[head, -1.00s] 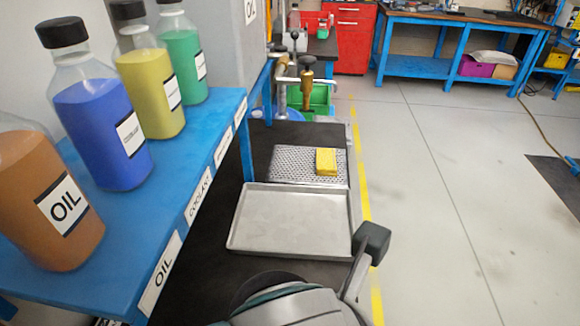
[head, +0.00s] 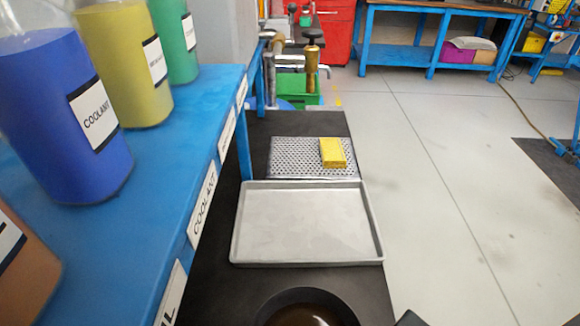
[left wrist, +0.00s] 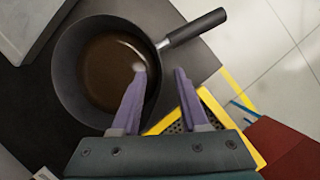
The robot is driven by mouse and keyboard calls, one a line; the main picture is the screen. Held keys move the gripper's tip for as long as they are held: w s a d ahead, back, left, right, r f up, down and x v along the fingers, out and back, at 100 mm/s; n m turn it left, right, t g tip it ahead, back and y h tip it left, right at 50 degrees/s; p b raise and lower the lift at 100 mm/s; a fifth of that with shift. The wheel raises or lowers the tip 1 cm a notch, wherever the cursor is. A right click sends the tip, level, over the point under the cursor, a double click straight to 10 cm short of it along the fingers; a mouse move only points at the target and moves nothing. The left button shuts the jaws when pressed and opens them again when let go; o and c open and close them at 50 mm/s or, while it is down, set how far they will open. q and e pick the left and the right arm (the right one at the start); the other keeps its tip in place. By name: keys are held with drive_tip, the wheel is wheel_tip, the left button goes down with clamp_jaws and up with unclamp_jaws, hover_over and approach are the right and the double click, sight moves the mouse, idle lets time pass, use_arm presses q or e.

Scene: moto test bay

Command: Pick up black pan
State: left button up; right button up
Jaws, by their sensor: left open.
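The black pan (head: 290,301) shows only its far rim and some brown liquid at the bottom edge of the head view. In the left wrist view the round pan (left wrist: 66,75) is seen from above, with brown liquid inside and its dark handle (left wrist: 196,28) pointing to the upper right. My left gripper (left wrist: 159,74) is open and empty. Its two purple fingers appear over the pan's near right side, short of the handle. I cannot tell whether they touch the pan. My right gripper is in neither view.
A grey metal tray (head: 238,225) and a perforated plate (head: 290,158) with a yellow sponge-like block (head: 333,153) lie beyond the pan. A blue shelf (head: 180,165) with bottles stands left. A yellow frame (left wrist: 262,160) is near the left fingers. Open floor (head: 440,220) lies right.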

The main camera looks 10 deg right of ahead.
use_arm(q)
drive_tip(key=b+x, duration=0.4)
drive_tip(key=x, duration=0.1)
drive_tip(key=shift+w+a+f, duration=0.1)
drive_tip(key=shift+w, duration=0.1)
drive_tip(key=shift+c, duration=0.3)
clamp_jaws()
idle(0.9)
